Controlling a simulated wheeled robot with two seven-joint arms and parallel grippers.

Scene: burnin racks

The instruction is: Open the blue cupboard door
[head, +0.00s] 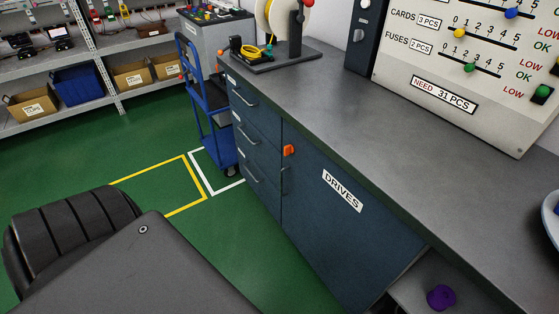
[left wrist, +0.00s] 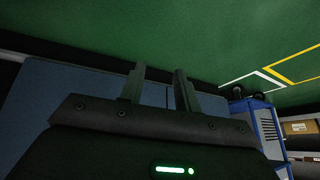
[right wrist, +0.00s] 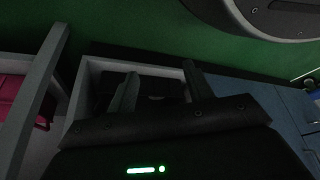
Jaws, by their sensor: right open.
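The blue cupboard door (head: 335,225), labelled DRIVES, sits under the grey worktop in the head view and looks closed. An orange latch (head: 289,150) is near its upper left corner, with a dark handle (head: 285,181) below it. Neither gripper shows in the head view. In the left wrist view my left gripper (left wrist: 160,72) is open and empty, in front of blue cabinet fronts (left wrist: 60,95); I cannot tell the distance. In the right wrist view my right gripper (right wrist: 163,72) is open and empty, in front of an open shelf bay (right wrist: 92,72).
Blue drawers (head: 254,125) adjoin the door on its left. A purple object (head: 440,297) lies on a shelf right of the door. A blue trolley (head: 210,115) stands beyond the drawers. Green floor (head: 90,165) lies clear in front. A pink item (right wrist: 12,100) shows in the right wrist view.

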